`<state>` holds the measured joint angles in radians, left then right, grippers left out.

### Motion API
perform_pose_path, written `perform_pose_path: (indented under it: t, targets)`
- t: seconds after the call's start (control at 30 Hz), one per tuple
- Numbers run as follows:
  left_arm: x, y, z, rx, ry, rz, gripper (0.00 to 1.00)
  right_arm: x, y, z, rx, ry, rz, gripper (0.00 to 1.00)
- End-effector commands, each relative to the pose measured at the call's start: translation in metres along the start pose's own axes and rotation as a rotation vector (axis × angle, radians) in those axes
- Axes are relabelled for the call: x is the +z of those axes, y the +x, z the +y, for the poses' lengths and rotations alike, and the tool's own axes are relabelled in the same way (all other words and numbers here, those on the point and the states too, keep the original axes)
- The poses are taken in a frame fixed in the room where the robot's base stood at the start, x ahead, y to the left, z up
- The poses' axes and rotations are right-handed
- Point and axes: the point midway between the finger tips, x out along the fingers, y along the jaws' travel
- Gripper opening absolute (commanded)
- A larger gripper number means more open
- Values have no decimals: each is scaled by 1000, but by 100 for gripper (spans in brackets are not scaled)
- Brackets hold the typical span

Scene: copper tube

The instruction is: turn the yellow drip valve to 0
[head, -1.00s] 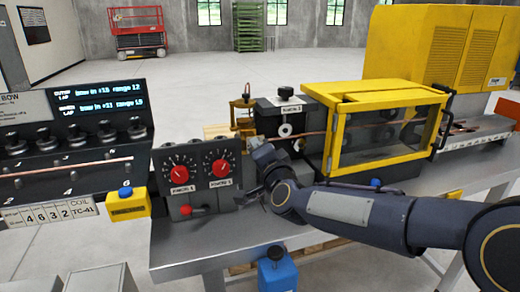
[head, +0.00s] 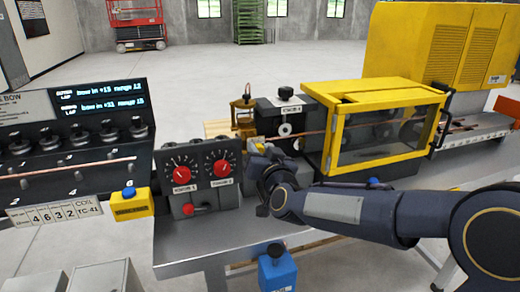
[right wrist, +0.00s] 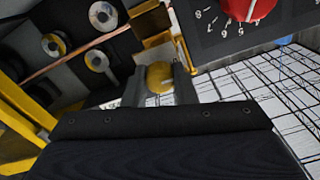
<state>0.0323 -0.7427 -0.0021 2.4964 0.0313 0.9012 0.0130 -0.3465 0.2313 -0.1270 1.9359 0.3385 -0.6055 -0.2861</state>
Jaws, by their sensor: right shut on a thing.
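The yellow drip valve (right wrist: 160,77) is a small round yellow knob in the right wrist view. My right gripper (right wrist: 160,86) has one finger on each side of it and is shut on it. In the head view the right gripper (head: 262,151) reaches in from the right, just beside the black panel with two red dials. A bit of yellow (head: 256,142), likely the valve, shows at its tips. The valve's scale and setting cannot be read. My left gripper is not in view.
The dial panel (head: 199,150) stands close left of the gripper. A brass pot (head: 243,110) is behind it. A copper tube (head: 313,132) runs right into the yellow guarded box (head: 340,95). A blue container (head: 278,273) sits below the bench front.

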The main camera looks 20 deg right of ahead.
Motion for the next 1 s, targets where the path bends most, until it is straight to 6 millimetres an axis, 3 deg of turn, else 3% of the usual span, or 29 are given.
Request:
perform_pose_path:
  t: [0.67, 0.7, 0.87, 1.0]
  targets:
    - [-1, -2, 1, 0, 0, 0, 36, 4, 0, 0, -1, -69, -8, 2]
    - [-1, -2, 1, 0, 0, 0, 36, 4, 0, 0, -1, -69, -8, 26]
    - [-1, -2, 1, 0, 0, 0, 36, 2, 0, 0, 0, -68, -6, 46]
    - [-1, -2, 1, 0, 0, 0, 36, 2, 0, 0, 0, -67, -4, 46]
